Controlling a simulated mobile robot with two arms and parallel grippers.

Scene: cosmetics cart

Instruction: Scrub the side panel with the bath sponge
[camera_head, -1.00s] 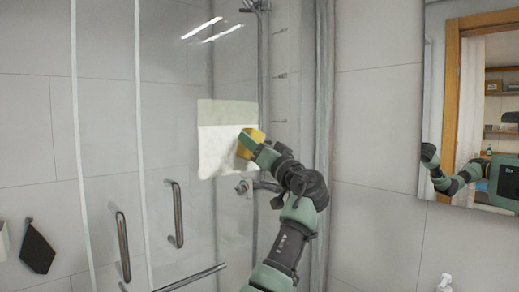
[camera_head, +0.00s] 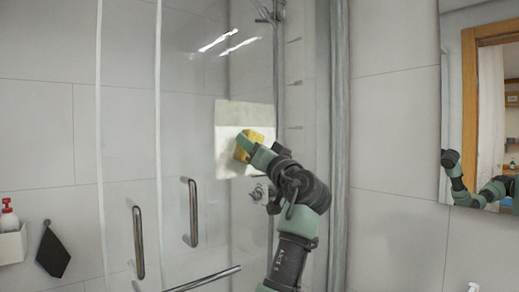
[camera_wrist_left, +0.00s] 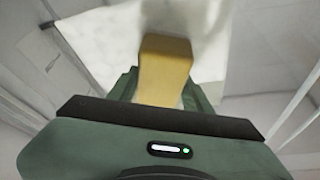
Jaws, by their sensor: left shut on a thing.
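The yellow bath sponge (camera_head: 249,144) is held in my left gripper (camera_head: 258,152), against or very near the clear side panel (camera_head: 190,100). A pale, nearly square patch (camera_head: 229,158) shows on the panel, with a greyer band along its top. I cannot tell whether the sponge touches the panel. My right gripper is not in view.
Metal handles (camera_head: 138,242) (camera_head: 190,212) and a low bar (camera_head: 205,279) are on the glass to the left. A shower valve (camera_head: 259,193) is below the patch. A mirror (camera_head: 480,110) hangs at the right. A dark hanging cloth (camera_head: 53,251) and a white holder (camera_head: 12,245) are at far left.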

